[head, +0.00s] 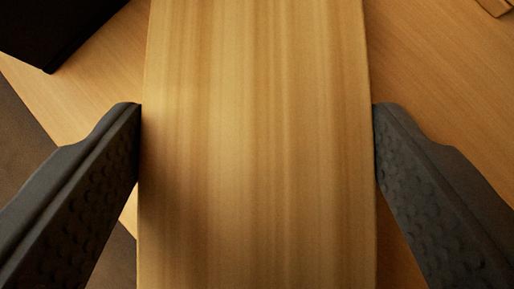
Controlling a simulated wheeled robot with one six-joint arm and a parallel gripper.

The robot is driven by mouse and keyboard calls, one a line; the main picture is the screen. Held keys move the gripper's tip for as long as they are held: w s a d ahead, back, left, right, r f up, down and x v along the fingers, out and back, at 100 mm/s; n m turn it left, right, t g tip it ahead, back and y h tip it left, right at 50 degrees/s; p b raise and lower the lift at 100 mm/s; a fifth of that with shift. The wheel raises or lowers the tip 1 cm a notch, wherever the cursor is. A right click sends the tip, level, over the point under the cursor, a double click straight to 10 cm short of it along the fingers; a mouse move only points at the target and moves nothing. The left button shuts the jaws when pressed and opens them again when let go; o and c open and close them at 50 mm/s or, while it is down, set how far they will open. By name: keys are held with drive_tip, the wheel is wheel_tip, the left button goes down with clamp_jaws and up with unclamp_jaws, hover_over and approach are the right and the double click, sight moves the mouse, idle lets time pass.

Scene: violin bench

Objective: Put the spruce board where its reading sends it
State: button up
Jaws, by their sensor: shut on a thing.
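The spruce board (258,120) is a pale, straight-grained wooden board that fills the middle of the head view from top to bottom. My gripper (257,106) is shut on it, with one dark, dimpled finger against its left edge and the other against its right edge. Both ends of the board run out of the picture. No reading or display shows. I cannot tell how high the board is above the bench.
The wooden bench top (440,90) shows on both sides of the board. A black object (50,30) stands at the top left. A small wooden piece (496,6) shows at the top right corner. The bench edge runs down the left, with dark floor (18,140) beyond.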

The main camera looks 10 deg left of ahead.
drive_tip(key=o, duration=1.2)
drive_tip(key=shift+f, duration=0.15)
drive_tip(key=shift+s+r, duration=0.1)
drive_tip(key=shift+r, duration=0.15)
drive_tip(key=v, duration=1.1)
drive_tip(key=shift+s+d+r, duration=0.1)
drive_tip(key=shift+s+r, duration=0.15)
drive_tip(key=shift+s, duration=0.05)
